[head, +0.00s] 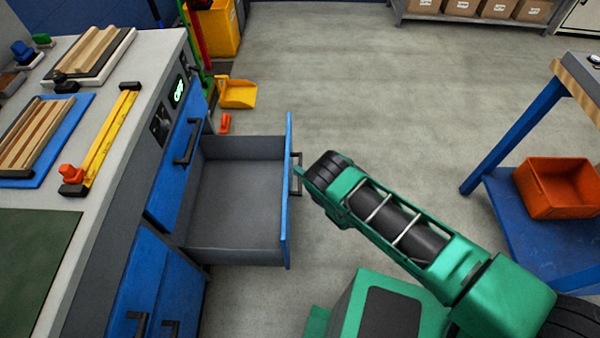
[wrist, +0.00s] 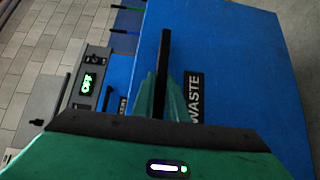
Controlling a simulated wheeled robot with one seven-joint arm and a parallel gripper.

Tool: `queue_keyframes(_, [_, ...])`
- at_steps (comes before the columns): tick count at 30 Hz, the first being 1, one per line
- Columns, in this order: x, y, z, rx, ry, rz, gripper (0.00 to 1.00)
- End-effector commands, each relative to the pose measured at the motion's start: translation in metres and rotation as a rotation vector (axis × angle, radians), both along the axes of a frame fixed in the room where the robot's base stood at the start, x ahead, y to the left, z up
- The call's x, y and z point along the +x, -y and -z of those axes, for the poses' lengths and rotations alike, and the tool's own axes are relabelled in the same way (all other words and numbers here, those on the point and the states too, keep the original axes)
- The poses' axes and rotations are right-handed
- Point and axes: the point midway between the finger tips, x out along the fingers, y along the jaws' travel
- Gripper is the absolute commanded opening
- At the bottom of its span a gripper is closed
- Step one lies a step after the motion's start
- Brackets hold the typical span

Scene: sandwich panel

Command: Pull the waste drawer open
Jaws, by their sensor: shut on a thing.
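The waste drawer (head: 236,205) stands pulled well out of the workbench cabinet in the head view, and its grey inside is empty. Its blue front fills much of the wrist view (wrist: 235,60) and carries a black WASTE label (wrist: 193,97). The dark bar handle (wrist: 165,50) stands off that front. My green gripper (wrist: 164,98) is shut on the handle. In the head view my gripper (head: 300,174) meets the handle on the outer side of the front, and the wrist partly hides the fingertips.
A second blue drawer with a black handle (head: 187,142) is shut beside the open one. A yellow dustpan (head: 238,94) lies on the floor beyond. A blue-legged table with an orange bin (head: 560,188) stands at the right. Grey floor between is clear.

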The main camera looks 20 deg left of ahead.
Motion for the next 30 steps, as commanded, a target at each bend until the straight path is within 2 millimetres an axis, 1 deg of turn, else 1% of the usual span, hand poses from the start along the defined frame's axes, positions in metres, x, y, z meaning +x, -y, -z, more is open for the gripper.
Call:
queue_keyframes(1, [0.000, 0.004, 0.005, -0.009, -0.006, 0.006, 0.00])
queue_keyframes(6, [0.000, 0.003, 0.005, -0.010, -0.006, 0.006, 0.00])
queue_keyframes(7, [0.000, 0.003, 0.005, -0.010, -0.006, 0.006, 0.17])
queue_keyframes(9, [0.000, 0.002, 0.004, -0.009, -0.006, 0.005, 0.31])
queue_keyframes(17, [-0.001, 0.000, 0.002, -0.004, -0.002, 0.001, 0.31])
queue_keyframes(20, [-0.002, 0.003, 0.002, -0.004, -0.002, 0.002, 0.31])
queue_keyframes(23, [-0.006, 0.012, 0.002, -0.005, -0.003, 0.002, 0.31])
queue_keyframes(26, [-0.014, 0.025, 0.002, -0.005, -0.005, 0.002, 0.31])
queue_keyframes(30, [-0.026, 0.050, 0.002, -0.006, -0.005, 0.002, 0.31])
